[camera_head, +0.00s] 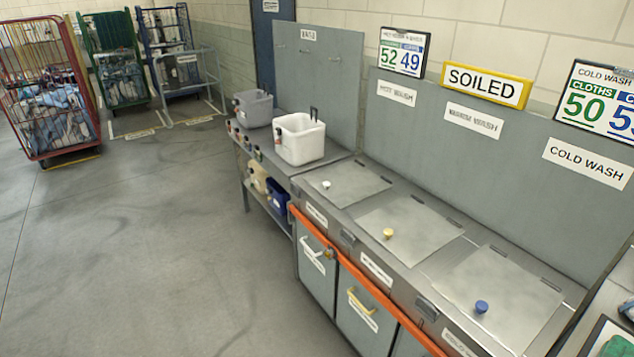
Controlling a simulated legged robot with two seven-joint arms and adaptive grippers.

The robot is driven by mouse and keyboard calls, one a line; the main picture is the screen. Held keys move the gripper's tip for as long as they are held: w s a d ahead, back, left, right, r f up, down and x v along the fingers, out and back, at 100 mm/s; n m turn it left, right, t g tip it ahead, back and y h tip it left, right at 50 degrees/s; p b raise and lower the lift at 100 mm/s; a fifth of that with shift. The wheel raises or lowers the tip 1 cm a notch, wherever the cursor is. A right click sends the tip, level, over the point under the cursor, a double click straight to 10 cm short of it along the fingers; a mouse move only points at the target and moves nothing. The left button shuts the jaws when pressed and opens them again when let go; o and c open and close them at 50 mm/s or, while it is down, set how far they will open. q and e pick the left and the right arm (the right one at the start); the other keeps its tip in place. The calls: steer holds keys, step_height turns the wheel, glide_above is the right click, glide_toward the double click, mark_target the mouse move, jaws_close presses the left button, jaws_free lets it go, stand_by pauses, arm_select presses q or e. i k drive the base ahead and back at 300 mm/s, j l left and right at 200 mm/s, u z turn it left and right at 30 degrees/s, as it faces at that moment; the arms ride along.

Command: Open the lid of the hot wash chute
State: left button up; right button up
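The hot wash chute lid (350,180) is the leftmost of three flat metal lids in the counter top. It lies shut and has a small white knob (326,184) near its front edge. The hot wash label (396,93) is on the grey back panel behind it. Neither of my grippers shows in the head view.
A yellow-knobbed lid (412,228) and a blue-knobbed lid (497,293) lie shut to the right. A white tub (300,140) and a grey tub (253,108) stand left. An orange rail (365,281) runs along the front. The floor (150,240) at left is clear; wheeled cages (48,95) stand beyond.

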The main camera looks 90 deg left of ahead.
mark_target(347, 184)
steer(key=u, duration=2.9)
steer(key=i+j+z, duration=0.3)
steer(key=i+j, duration=0.35)
steer(key=i+j+z, duration=0.3)
steer(key=i+j, duration=0.25)
steer(key=j, duration=0.2)
